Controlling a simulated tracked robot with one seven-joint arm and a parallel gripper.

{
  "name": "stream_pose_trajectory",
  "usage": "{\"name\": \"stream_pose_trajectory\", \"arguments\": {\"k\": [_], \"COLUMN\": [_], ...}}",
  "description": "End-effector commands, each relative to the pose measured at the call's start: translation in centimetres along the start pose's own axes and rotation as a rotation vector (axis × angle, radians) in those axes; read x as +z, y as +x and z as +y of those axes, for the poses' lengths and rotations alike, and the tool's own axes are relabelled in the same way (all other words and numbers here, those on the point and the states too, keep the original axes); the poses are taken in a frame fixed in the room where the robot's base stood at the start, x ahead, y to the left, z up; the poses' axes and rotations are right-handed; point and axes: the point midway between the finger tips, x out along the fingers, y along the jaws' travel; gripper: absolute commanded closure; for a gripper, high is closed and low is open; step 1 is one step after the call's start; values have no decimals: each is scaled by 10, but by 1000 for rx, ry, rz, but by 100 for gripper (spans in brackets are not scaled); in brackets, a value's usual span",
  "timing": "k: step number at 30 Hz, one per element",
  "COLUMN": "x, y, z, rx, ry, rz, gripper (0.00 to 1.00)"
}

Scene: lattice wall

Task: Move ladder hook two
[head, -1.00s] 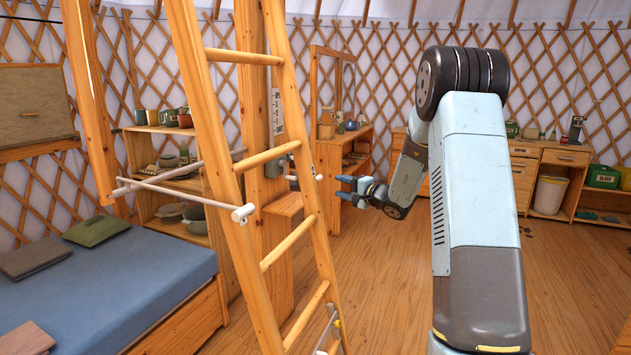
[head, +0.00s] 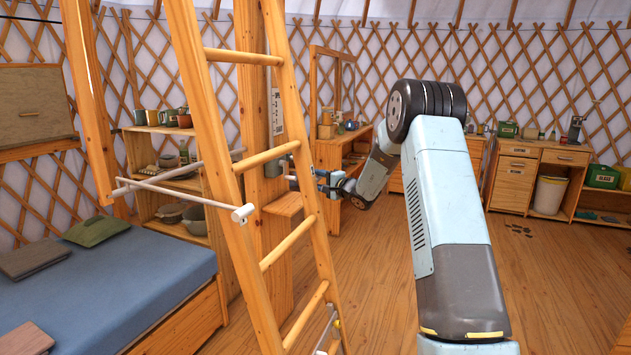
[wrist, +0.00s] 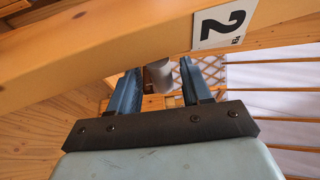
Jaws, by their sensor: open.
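The wooden ladder (head: 204,110) stands in front of me at the left. A pale rod (head: 185,197) with a white end cap (head: 243,213) crosses its left rail. My gripper (head: 321,180) is just right of the ladder's right rail, open, its fingers pointing left. In the wrist view a grey peg end (wrist: 160,74) sits between the two open blue fingers of my gripper (wrist: 158,80), with gaps on both sides. A wooden beam with a white label "2" (wrist: 224,22) crosses above the fingers. Which part is hook two is not certain; the peg's far end is hidden.
A bed (head: 120,280) lies at the left, with shelves of crockery (head: 180,150) behind. A wooden post (head: 250,110) stands behind the ladder. Another pale rod (head: 327,330) is low by the ladder's right rail. The wooden floor right of the ladder is clear around my arm.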

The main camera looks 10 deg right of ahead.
Motion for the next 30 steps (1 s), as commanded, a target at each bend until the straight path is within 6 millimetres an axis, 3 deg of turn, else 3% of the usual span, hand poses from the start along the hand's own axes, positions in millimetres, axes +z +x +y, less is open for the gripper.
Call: {"name": "stream_pose_trajectory", "arguments": {"k": [6,15,30], "x": [1,1,2], "y": [14,15,15], "z": [0,0,0], "rx": [-1,-1,1], "ry": [0,0,1], "rz": [-1,-1,-2], "gripper": [52,52,100]}}
